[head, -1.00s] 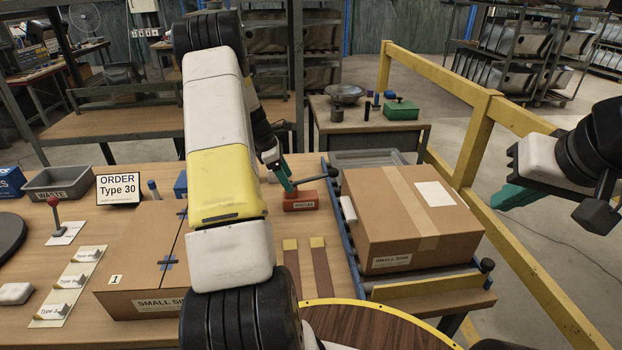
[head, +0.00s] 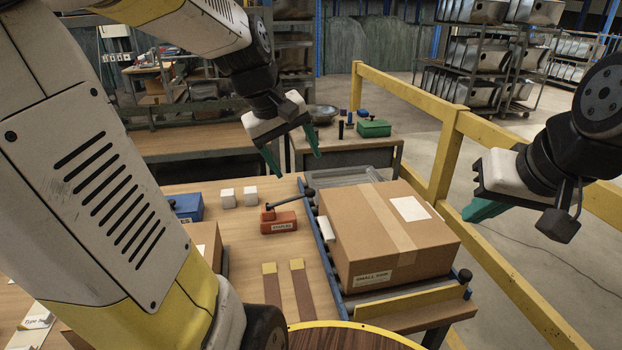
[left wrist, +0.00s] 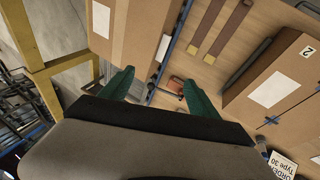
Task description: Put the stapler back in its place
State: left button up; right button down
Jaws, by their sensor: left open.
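The stapler (head: 279,226) is a red block with a black lever ending in a round knob. It stands on the wooden table, left of the blue-edged conveyor, with its lever slanting up to the right. My left gripper (head: 297,163) is open and empty above and behind the stapler, apart from it, green fingers pointing down. In the left wrist view the stapler (left wrist: 175,85) shows beyond and between the spread fingers. My right gripper (head: 474,212) hangs at the right, away from the table; its fingers overlap, so their opening is unclear.
A large cardboard box (head: 385,237) lies on the conveyor right of the stapler. Two white blocks (head: 238,197) and a blue container (head: 187,207) stand to the left. Two brown strips (head: 303,289) lie in front. A yellow railing (head: 440,152) runs behind at right.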

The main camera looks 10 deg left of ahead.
pick_arm(q)
jog(key=s+d+m+t, duration=0.1)
jog(key=s+d+m, duration=0.3)
jog(key=s+m, duration=0.3)
jog(key=s, duration=0.4)
jog(key=shift+s+r+t, duration=0.25)
jog(key=shift+s+t, duration=0.05)
jog(key=shift+t, duration=0.1)
dwell(0.3)
